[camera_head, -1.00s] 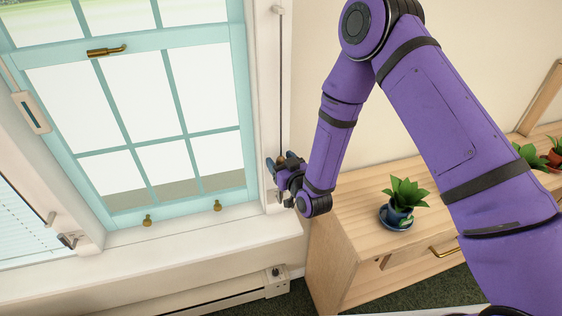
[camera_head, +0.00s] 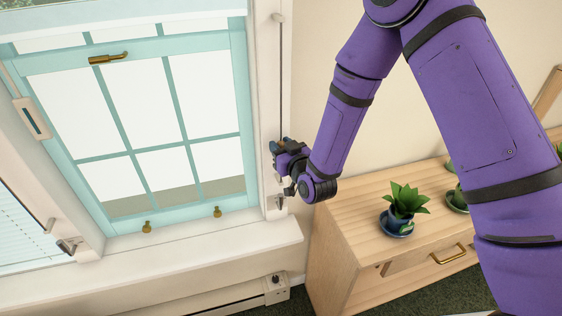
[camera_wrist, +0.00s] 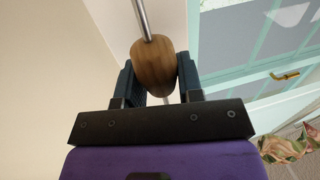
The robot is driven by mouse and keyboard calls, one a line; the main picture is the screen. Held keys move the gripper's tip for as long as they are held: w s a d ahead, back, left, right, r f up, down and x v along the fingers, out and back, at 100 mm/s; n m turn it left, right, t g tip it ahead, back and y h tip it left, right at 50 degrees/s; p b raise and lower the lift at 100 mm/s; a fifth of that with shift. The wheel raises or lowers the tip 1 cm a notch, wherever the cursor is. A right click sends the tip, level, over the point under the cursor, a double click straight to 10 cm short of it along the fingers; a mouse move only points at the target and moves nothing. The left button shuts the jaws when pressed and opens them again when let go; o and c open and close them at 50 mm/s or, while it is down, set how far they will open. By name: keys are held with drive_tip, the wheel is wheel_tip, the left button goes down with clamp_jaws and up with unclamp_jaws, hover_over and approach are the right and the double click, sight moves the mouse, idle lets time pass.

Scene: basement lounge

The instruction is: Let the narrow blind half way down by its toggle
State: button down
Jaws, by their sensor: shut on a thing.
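The toggle (camera_wrist: 154,62) is a brown wooden knob on a thin cord (camera_head: 281,80), which runs up the right window frame to a pale fitting at the top. My gripper (camera_wrist: 160,85) is shut on the toggle, with a dark finger on either side. In the head view my gripper (camera_head: 282,150) is beside the right frame, near the lower part of the window, and mostly hides the toggle. The lower part of a pale blind (camera_head: 120,20) crosses the top of the turquoise window. Its upper part is out of view.
The turquoise window (camera_head: 75,165) has a brass handle (camera_head: 108,59) and a white sill (camera_head: 180,238) below. A wooden cabinet (camera_head: 345,262) with potted plants (camera_head: 403,200) stands at right, below my arm. Another blind (camera_head: 25,225) hangs at lower left.

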wheel_tip(320, 180, up, 10)
drive_tip(key=shift+f, duration=0.15)
idle(0.4)
drive_tip(key=c, duration=0.7)
unclamp_jaws()
drive_tip(key=shift+c, duration=0.2)
